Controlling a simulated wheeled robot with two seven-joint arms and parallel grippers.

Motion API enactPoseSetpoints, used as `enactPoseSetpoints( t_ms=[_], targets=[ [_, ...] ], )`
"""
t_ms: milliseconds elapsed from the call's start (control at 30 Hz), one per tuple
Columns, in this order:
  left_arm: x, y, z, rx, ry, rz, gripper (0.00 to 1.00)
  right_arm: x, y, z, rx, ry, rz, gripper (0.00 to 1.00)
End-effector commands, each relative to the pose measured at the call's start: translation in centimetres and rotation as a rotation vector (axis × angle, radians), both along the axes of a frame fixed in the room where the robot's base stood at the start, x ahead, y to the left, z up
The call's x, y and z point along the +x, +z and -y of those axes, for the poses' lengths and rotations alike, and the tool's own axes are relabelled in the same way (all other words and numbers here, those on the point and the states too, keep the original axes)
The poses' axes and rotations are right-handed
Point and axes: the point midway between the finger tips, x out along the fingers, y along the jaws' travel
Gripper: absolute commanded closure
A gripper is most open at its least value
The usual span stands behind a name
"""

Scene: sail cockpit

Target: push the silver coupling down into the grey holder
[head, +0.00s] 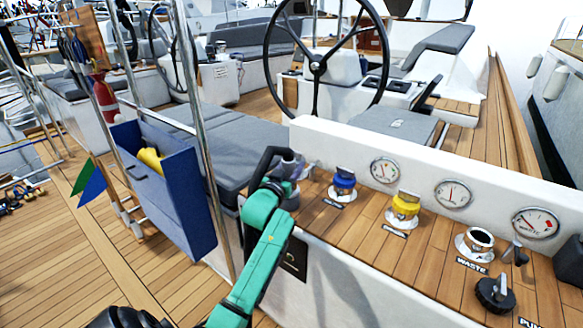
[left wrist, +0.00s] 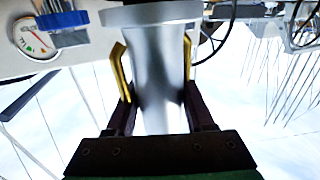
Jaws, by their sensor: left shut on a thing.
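The silver coupling (left wrist: 155,75) is a smooth metal cylinder with a wide rim, large in the left wrist view. My left gripper (left wrist: 153,65) is shut on it, with a yellow-padded finger on each side. In the head view the left gripper (head: 291,168) is above the left end of the wooden panel. The coupling there is small and mostly hidden by the gripper. A grey round part (head: 291,200) shows below the gripper, partly covered by my green arm; it may be the grey holder. I cannot tell whether the coupling touches it. My right gripper is not in view.
Along the panel (head: 365,225) stand a blue cap (head: 343,183), a yellow cap (head: 404,207), an open fitting (head: 476,243) marked WASTE and a black knob (head: 494,293). Several gauges line the white wall behind. A steering wheel (head: 317,67) stands beyond. A blue bin (head: 175,195) is at left.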

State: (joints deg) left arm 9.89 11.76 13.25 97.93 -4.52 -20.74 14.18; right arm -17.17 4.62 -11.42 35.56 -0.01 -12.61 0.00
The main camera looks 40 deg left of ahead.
Motion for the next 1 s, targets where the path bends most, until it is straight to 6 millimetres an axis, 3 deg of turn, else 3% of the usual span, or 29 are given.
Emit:
enactPoseSetpoints(
  t_ms=[233, 1000],
  targets=[
    [0.0, 0.3, 0.0, 0.002, 0.0, 0.003, 1.0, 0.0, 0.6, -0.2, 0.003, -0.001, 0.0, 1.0],
    [0.0, -0.8, 0.0, 0.002, 0.0, 0.004, 1.0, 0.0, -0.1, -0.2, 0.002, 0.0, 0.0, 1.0]
  ],
)
